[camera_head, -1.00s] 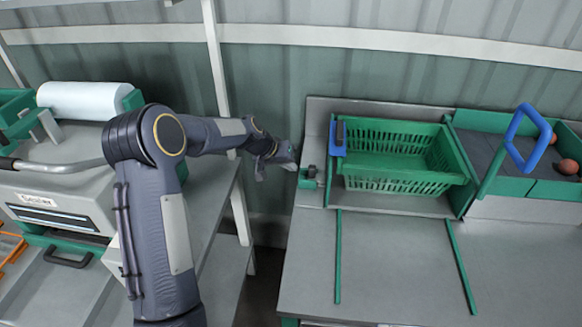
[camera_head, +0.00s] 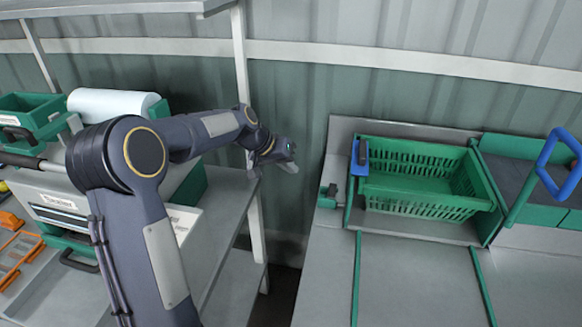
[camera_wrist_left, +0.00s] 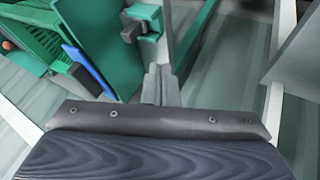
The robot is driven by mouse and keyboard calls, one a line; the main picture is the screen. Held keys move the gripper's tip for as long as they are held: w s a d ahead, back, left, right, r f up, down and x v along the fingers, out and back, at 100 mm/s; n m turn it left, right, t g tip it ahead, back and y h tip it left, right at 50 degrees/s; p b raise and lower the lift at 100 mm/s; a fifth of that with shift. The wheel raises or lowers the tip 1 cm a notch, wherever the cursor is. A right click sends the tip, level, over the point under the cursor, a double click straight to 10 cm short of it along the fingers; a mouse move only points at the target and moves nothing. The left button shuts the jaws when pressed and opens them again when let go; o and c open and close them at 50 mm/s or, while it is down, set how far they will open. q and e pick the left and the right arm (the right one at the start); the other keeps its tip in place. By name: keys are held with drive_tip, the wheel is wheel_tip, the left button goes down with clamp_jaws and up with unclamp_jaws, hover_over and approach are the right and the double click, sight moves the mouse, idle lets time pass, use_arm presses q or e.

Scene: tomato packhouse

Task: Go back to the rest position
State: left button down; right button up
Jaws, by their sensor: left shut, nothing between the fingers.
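My left gripper (camera_head: 274,163) is in the middle of the head view, at the end of my left arm. It is in the air over the gap between the sealer bench and the crate bench, in front of the wall. It holds nothing. In the left wrist view its fingers (camera_wrist_left: 160,85) are together, with the green block of the crate bench beyond them. My right gripper is not in view.
A green basket (camera_head: 425,211) stands in a green frame on the right bench (camera_head: 415,275), empty as far as I see. A blue handle (camera_head: 559,164) rises at the right. The sealer (camera_head: 60,203) and a white roll (camera_head: 112,103) are on the left. The right bench's front is clear.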

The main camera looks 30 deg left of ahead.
use_arm(q)
drive_tip(key=s+d+r, duration=0.2)
drive_tip(key=s+r, duration=0.1)
drive_tip(key=s, duration=0.5)
drive_tip(key=s+d+r, duration=0.3)
drive_tip(key=s, duration=0.5)
drive_tip(key=s+d+f, duration=0.2)
drive_tip(key=s, duration=0.7)
drive_tip(key=s+d+f, duration=0.3)
drive_tip(key=s, duration=0.6)
drive_tip(key=shift+s+y, duration=0.3)
drive_tip(key=shift+s, duration=0.1)
drive_tip(key=shift+d, duration=0.1)
